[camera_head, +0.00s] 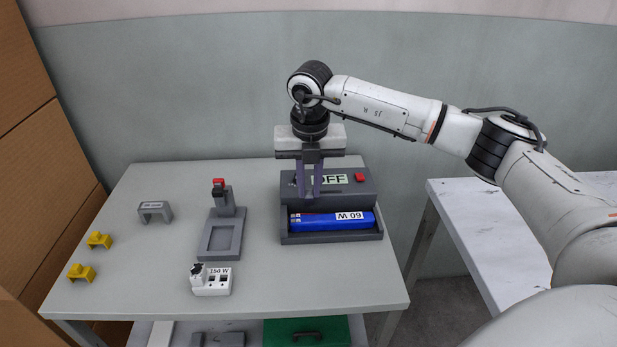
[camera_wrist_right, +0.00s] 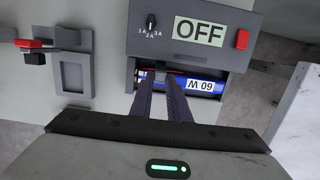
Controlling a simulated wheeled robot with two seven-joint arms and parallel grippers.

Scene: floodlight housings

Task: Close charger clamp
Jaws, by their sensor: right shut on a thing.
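The grey charger (camera_head: 345,185) stands at the back right of the table. Its display (camera_head: 330,179) reads OFF. A blue battery (camera_head: 345,221), marked 60 W, lies in the charger's front bay; it also shows in the right wrist view (camera_wrist_right: 206,86). My right gripper (camera_head: 310,195) points down over the charger, fingertips at the back edge of the bay by the battery. In the right wrist view, the fingers (camera_wrist_right: 162,76) are close together on a small reddish part, seemingly the charger clamp (camera_wrist_right: 178,72), mostly hidden by them. My left gripper is out of view.
A grey fixture (camera_head: 222,235) with a red-tipped clamp stands left of the charger. A white 150 W block (camera_head: 211,281), a grey bracket (camera_head: 155,211) and two yellow clips (camera_head: 99,240) lie further left or forward. The table's front right is clear.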

